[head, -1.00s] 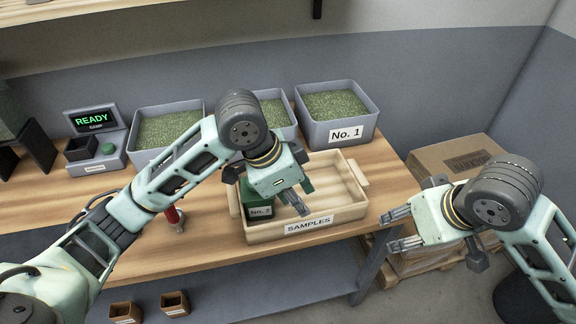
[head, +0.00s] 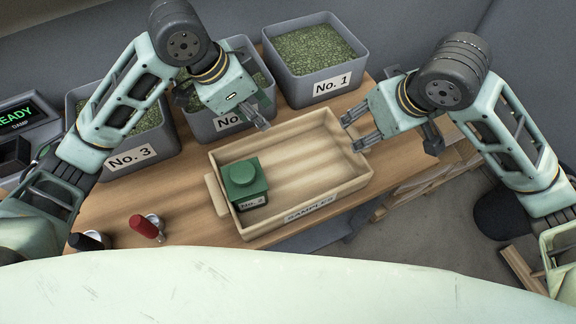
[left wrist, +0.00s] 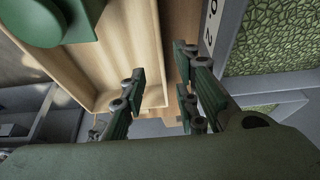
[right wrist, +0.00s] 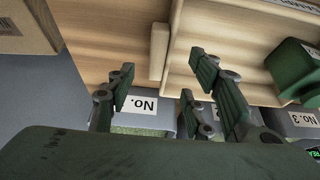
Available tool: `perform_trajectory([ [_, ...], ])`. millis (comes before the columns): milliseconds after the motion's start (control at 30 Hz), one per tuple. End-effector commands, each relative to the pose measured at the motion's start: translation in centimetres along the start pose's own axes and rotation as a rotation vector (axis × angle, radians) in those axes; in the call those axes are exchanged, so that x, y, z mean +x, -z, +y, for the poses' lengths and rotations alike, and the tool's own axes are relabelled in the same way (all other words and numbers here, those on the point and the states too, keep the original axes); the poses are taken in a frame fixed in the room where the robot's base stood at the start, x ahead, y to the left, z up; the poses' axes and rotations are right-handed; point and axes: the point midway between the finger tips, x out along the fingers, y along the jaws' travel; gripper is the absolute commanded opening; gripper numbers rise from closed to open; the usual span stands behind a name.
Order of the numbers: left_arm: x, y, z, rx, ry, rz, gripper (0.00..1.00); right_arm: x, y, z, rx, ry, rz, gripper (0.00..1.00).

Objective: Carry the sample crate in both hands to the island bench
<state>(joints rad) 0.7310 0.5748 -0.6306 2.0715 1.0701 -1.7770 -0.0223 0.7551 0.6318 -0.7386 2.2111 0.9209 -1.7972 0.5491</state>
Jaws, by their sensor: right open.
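The sample crate (head: 300,215), a pale wooden tray marked SAMPLES, sits on the wooden bench. A green canister (head: 245,181) stands inside at its left end. In the head view my left gripper (head: 264,122) is above the crate's back wall. In the left wrist view (left wrist: 160,64) its fingers are apart and hold nothing. My right gripper (head: 357,130) is at the crate's right end. In the right wrist view (right wrist: 160,62) its fingers are open, with the crate's end handle (right wrist: 158,52) showing between them; contact cannot be told. The island bench is not recognisable in view.
Grey bins of green beans, No. 1 (head: 315,72), No. 2 (head: 228,124) and No. 3 (head: 122,158), stand behind the crate. A red-handled tool (head: 145,228) lies to its left. Open floor (head: 430,222) shows at the right.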

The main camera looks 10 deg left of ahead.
Motion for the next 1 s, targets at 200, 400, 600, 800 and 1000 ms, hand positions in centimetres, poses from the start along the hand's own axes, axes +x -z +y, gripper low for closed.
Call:
perform_trajectory([
  [200, 0.8, -0.1, 0.1, -0.001, -0.003, -0.002, 0.28, 0.8, 0.0, 0.0, 0.002, 0.001, -0.002, 0.48],
  [400, 3.8, -0.1, 0.1, -0.003, -0.005, -0.002, 0.28, 3.8, -0.1, 0.0, 0.003, 0.002, -0.003, 0.48],
  [600, 6.5, 0.0, 0.1, -0.002, -0.004, -0.001, 0.28, 6.5, 0.0, 0.0, 0.002, 0.002, -0.002, 0.48],
  [800, 7.8, 0.0, 0.0, 0.0, -0.001, -0.001, 0.28, 7.7, 0.0, 0.0, 0.001, 0.0, -0.001, 0.48],
  [1000, 7.8, 0.0, 0.0, 0.0, 0.0, 0.0, 0.28, 7.8, 0.0, 0.0, 0.001, 0.0, 0.0, 0.48],
])
